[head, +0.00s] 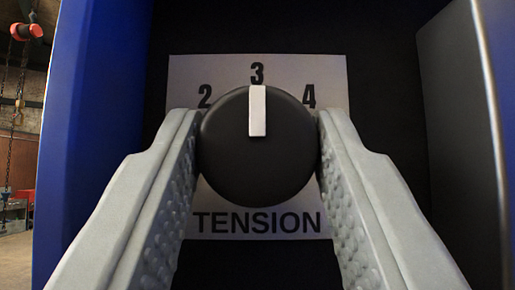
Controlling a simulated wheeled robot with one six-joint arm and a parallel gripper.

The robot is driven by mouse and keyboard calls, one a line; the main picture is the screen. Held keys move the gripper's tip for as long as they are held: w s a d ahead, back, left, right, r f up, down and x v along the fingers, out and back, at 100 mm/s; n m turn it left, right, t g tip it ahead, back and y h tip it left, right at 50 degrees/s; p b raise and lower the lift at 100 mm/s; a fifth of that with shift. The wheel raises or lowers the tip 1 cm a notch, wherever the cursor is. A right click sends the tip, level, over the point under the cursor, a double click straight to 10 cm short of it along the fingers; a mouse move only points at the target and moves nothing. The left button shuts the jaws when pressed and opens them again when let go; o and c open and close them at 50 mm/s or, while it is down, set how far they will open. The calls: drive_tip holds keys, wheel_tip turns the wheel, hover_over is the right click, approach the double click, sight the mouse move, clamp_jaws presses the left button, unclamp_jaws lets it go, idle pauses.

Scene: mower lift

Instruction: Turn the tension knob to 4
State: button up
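The tension knob (259,170) is a round black dial with a white pointer bar (257,111). The pointer stands straight up at the number 3. A pale label plate (215,76) behind it reads 2, 3 and 4 in an arc, with the 4 (309,96) at the upper right and TENSION below. My gripper (259,155) has its two grey fingers on the left and right sides of the knob. Both fingertips appear to touch the knob's rim, so it looks shut on the knob. The knob covers the middle of the plate.
The plate sits on a dark recessed panel. A blue wall (100,110) flanks it on the left, and a dark grey panel with a pale edge (465,120) flanks it on the right. A red hoist part (26,31) with chains hangs at the far left background.

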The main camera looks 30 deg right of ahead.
drive_tip(key=c, duration=0.3)
drive_tip(key=shift+m+g+h, duration=0.4)
drive_tip(key=shift+m+h, duration=0.2)
drive_tip(key=m+g+h, duration=0.1)
drive_tip(key=m, duration=0.1)
drive_tip(key=m+g+h, duration=0.2)
drive_tip(key=m, duration=0.1)
drive_tip(key=m+g+h, duration=0.1)
drive_tip(key=m+g, duration=0.1)
drive_tip(key=shift+w+a+m+h, duration=0.2)
drive_tip(key=shift+a+m+h, duration=0.1)
drive_tip(key=shift+m, duration=0.1)
drive_tip(key=m+g, duration=0.3)
drive_tip(key=m, duration=0.1)
drive_tip(key=m+g+h, duration=0.1)
drive_tip(key=m+g, duration=0.3)
drive_tip(key=shift+r+g+h, duration=0.1)
drive_tip(key=shift+g+h, duration=0.2)
drive_tip(key=shift+m, duration=0.5)
drive_tip(key=o, duration=1)
drive_tip(key=shift+c, duration=0.2)
